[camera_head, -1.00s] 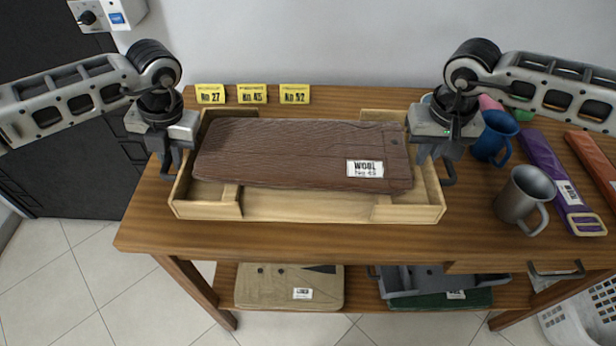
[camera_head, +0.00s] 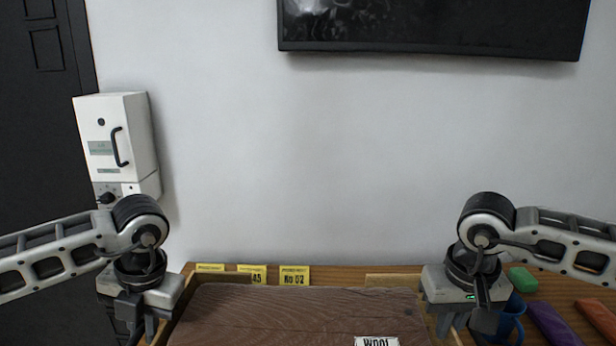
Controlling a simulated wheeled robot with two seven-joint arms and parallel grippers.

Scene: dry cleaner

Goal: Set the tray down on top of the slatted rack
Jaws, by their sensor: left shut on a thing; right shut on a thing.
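The light wooden tray (camera_head: 393,281) is at the bottom centre of the head view, its near part cut off by the frame. A folded brown garment (camera_head: 300,312) with a white "WOOL" label lies in it. My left gripper (camera_head: 140,318) is shut on the tray's left side, and my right gripper (camera_head: 462,318) is shut on its right side. The fingertips are hard to make out. The tray's underside is hidden, so its gap to the table cannot be judged. No slatted rack is recognisable in this view.
The wooden table (camera_head: 345,269) shows behind the tray, with yellow number tags (camera_head: 295,275) at its back edge. A blue mug (camera_head: 513,318), green item (camera_head: 522,279) and purple roll (camera_head: 552,322) sit right. A white wall box (camera_head: 122,140) and dark screen (camera_head: 430,28) hang behind.

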